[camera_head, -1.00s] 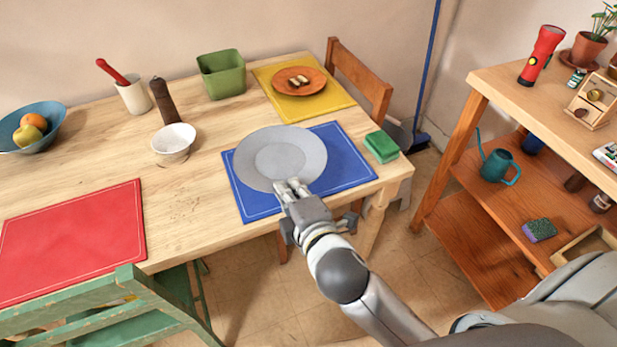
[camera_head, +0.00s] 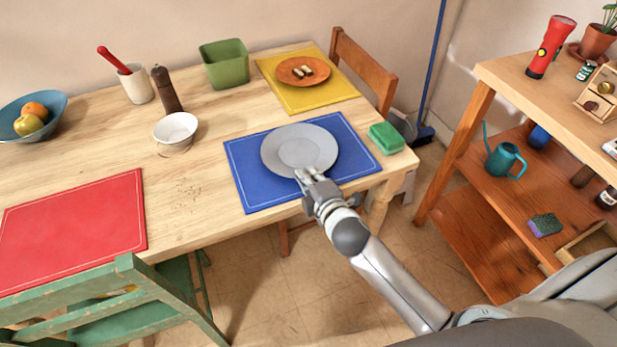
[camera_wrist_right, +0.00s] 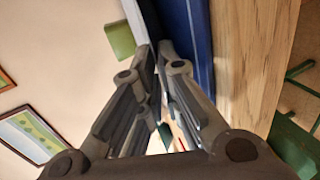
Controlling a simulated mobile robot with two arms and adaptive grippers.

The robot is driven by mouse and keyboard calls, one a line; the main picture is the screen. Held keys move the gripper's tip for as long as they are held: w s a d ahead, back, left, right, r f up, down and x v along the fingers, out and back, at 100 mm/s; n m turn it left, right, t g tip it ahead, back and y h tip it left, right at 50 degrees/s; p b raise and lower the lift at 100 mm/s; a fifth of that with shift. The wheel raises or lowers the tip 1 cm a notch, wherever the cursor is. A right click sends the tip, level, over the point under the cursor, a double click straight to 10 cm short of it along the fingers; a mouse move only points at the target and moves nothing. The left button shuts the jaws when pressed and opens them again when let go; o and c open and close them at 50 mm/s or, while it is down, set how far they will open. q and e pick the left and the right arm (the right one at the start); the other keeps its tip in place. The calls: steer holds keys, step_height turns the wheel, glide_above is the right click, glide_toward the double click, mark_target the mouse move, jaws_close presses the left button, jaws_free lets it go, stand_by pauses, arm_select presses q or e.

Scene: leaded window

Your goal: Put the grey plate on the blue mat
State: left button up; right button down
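My left gripper is not in view.
A white bowl (camera_head: 175,130) stands to the left. Behind is a yellow mat (camera_head: 312,98) with an orange plate (camera_head: 290,78). A green chair (camera_head: 150,300) and wooden shelf (camera_head: 500,230) flank my arm.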

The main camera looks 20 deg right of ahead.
steer(key=shift+r, duration=0.1)
steer(key=c, duration=1.9)
jaws_free()
steer(key=shift+f, duration=0.2)
steer(key=shift+r, duration=0.1)
steer(key=v, duration=1.2)
